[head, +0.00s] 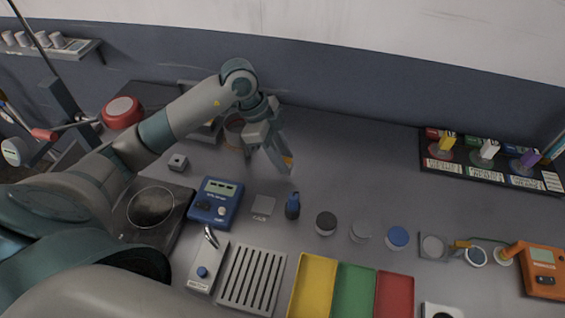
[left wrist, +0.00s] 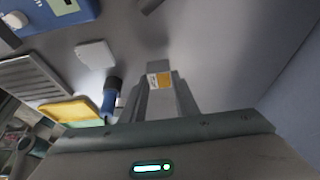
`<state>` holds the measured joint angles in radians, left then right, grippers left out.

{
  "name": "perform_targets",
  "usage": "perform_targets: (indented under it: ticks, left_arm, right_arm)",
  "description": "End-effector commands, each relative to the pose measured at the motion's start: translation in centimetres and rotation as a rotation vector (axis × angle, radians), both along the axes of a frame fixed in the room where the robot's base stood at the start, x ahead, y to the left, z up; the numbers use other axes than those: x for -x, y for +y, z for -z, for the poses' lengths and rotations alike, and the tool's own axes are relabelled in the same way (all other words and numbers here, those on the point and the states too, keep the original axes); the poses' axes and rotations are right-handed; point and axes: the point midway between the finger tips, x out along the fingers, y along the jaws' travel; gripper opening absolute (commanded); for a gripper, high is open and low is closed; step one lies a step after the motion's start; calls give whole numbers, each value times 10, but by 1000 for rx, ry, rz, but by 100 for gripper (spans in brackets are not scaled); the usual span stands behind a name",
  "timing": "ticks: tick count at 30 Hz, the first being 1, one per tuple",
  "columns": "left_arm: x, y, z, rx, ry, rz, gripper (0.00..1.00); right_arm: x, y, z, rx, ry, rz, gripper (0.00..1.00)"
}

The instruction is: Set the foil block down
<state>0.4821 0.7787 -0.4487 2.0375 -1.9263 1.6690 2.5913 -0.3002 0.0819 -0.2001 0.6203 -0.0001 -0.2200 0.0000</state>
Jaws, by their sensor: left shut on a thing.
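My left gripper (head: 284,166) reaches in from the left in the head view and points down over the back middle of the bench. It is shut on the foil block (head: 289,160), a small piece with an orange and white face. In the left wrist view, the foil block (left wrist: 159,80) sits between the fingertips of my left gripper (left wrist: 163,90). Most of it is hidden by the fingers in the head view. I cannot tell whether its underside touches the bench. My right gripper is not in view.
A dark blue bottle (head: 292,206) stands close in front, with a flat grey square (head: 263,206) and a blue meter (head: 215,202) to its left. Round pots (head: 326,223) stand to the right. Yellow (head: 314,285), green and red trays line the front. The bench right of the gripper is clear.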

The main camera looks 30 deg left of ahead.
Motion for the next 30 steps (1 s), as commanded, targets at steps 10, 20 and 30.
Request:
perform_targets:
  ticks: [10,20,30]
  left_arm:
    - [0,0,30,0,0,-1,4]
    - [0,0,32,0,0,-1,32]
    - [0,0,32,-1,0,0,46]
  right_arm:
    - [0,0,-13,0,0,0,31]
    - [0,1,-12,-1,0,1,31]
    - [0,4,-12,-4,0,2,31]
